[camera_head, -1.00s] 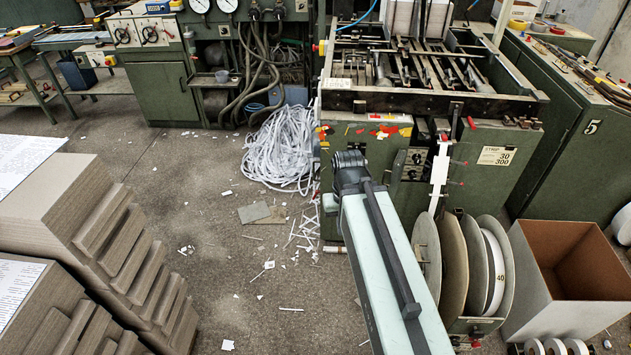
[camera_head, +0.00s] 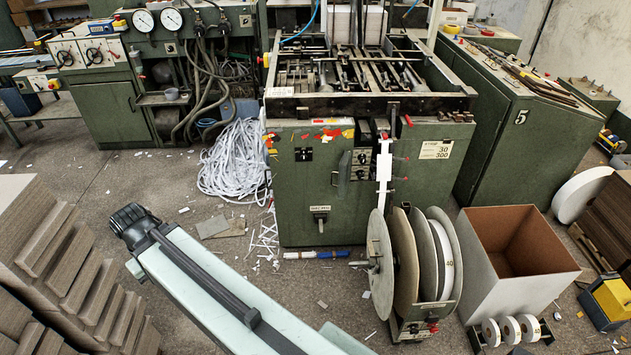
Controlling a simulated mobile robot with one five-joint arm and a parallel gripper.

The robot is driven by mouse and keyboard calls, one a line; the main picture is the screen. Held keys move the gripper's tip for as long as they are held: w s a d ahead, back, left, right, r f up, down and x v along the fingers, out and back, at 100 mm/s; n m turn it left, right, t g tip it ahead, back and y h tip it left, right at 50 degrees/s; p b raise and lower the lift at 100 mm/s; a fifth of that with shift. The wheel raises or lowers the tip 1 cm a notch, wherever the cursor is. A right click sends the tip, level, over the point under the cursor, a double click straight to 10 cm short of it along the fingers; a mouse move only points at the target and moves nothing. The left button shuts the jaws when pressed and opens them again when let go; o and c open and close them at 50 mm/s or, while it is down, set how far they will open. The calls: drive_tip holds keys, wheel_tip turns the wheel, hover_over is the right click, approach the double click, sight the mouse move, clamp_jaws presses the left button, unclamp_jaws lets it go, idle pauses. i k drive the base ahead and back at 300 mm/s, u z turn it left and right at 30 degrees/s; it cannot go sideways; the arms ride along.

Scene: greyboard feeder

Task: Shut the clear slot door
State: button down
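The green feeder machine (camera_head: 299,220) stands ahead, right of centre. A narrow greyish flap (camera_head: 344,174) stands out from its front, left of the small dials, and looks like the clear slot door, swung open; it is too small to be sure it is clear. My pale arm reaches from the bottom of the picture to a dark joint at left, over the floor and well apart from the machine. My gripper does not show.
Flanged reels (camera_head: 404,262) and an open box (camera_head: 481,279) stand in front of the machine at right. A paper-strip heap (camera_head: 232,160) lies at its left. Stacked greyboard (camera_head: 48,240) fills the lower left.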

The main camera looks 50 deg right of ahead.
sight(342, 164)
drive_tip(key=u, duration=0.1)
drive_tip(key=i, duration=1)
drive_tip(key=z, duration=0.1)
